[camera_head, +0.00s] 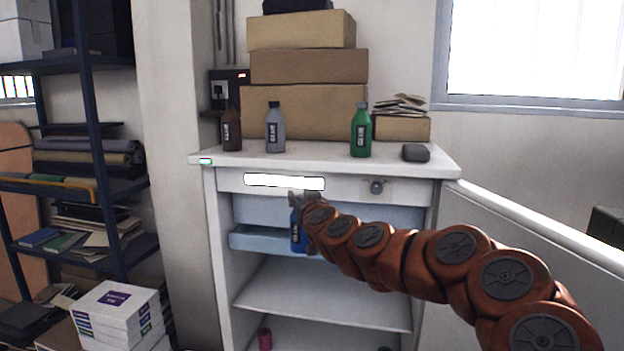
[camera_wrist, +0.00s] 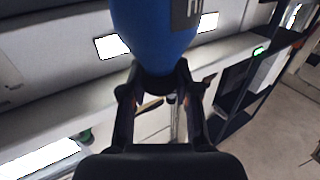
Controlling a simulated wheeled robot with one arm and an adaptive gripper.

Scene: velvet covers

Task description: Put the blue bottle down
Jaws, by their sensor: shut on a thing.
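The blue bottle (camera_head: 296,230) is held by my gripper (camera_head: 306,199) in front of the open white cabinet (camera_head: 225,183). In the head view it overlaps the light blue drawer or tray (camera_head: 262,239) inside, and I cannot tell whether it touches anything there. In the wrist view the blue bottle (camera_wrist: 155,35) fills the top middle, between the two fingers of my gripper (camera_wrist: 160,85). The fingers are shut on it. Part of the bottle is hidden behind my gripper in the head view.
A brown bottle (camera_head: 231,130), a grey bottle (camera_head: 275,128) and a green bottle (camera_head: 361,130) stand on the cabinet top, with a dark grey object (camera_head: 415,153) at right. Boxes (camera_head: 303,110) are stacked behind. A lower shelf (camera_head: 325,293) has bare room. An open door (camera_head: 540,235) stands at right.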

